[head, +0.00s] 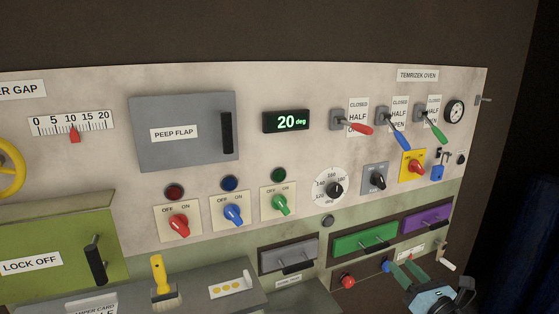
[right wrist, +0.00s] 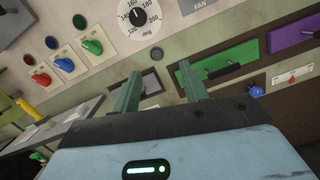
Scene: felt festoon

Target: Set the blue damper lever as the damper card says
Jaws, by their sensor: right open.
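The blue damper lever (head: 401,140) is the middle one of three levers at the upper right of the panel in the head view. Its handle slants down and right, and its end lies over the low part of its CLOSED, HALF, OPEN label, near OPEN. The damper card (head: 92,307) shows only partly at the bottom left; its setting cannot be read in full. My right gripper (head: 403,267) is open and empty, low at the right, well below the lever. Its two green fingers (right wrist: 158,84) stand apart in the right wrist view, with the lever out of that view.
A red lever (head: 358,128) and a green lever (head: 436,132) flank the blue one closely. Below are a yellow switch plate (head: 405,172), a blue padlock (head: 437,173), and green (head: 345,244) and purple (head: 412,223) drawers with protruding handles. A crank (head: 445,262) sticks out at the right.

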